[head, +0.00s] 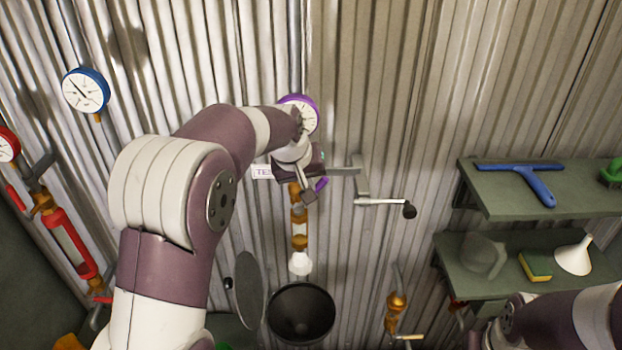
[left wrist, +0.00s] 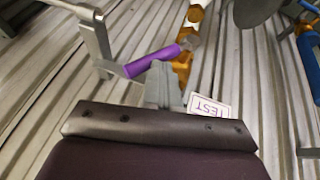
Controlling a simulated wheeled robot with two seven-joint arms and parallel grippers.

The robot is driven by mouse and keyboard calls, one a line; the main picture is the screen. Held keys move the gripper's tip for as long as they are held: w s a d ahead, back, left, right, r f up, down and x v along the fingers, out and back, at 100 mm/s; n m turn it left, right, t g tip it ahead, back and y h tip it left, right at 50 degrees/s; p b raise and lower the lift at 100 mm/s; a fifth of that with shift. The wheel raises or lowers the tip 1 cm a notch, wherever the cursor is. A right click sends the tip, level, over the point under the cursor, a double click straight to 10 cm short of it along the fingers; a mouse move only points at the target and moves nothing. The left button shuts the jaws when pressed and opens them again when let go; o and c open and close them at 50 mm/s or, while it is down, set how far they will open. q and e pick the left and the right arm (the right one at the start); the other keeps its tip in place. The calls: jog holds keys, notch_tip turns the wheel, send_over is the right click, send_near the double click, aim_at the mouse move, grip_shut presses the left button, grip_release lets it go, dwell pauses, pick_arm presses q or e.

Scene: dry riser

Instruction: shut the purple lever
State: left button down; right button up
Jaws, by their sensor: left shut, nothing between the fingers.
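The purple lever (head: 321,184) shows only in part in the head view, beside my left gripper (head: 309,195). In the left wrist view the purple lever (left wrist: 152,60) runs slantwise across from the brass valve (left wrist: 182,64). The tips of my left gripper (left wrist: 165,88) are shut and empty, right at the lever near its valve end. I cannot tell whether they touch it. A purple-rimmed gauge (head: 306,112) sits above, partly behind my left arm. My right gripper is out of view; only part of my right arm shows at lower right.
A grey crank with a black knob (head: 409,209) juts out right of the valve. A TEST label (left wrist: 208,107) is beside it. A black bucket (head: 301,314) stands below. Shelves with a blue squeegee (head: 537,186) and a white funnel (head: 574,258) are at right.

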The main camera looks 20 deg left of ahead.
aim_at(323, 185)
pick_arm(q)
jog(key=d, duration=0.2)
jog(key=d+f, duration=0.1)
jog(key=shift+w+b, duration=0.35)
jog(key=d+f+b, duration=0.1)
jog(key=f, duration=0.1)
jog(key=w+d+f+b, duration=0.1)
jog(key=d+f+b, duration=0.1)
jog(key=shift+d+f, duration=0.15)
jog(key=shift+f, duration=0.2)
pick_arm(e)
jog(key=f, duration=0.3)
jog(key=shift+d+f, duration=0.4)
pick_arm(q)
jog(key=shift+s+f, duration=0.1)
jog(key=shift+f, duration=0.1)
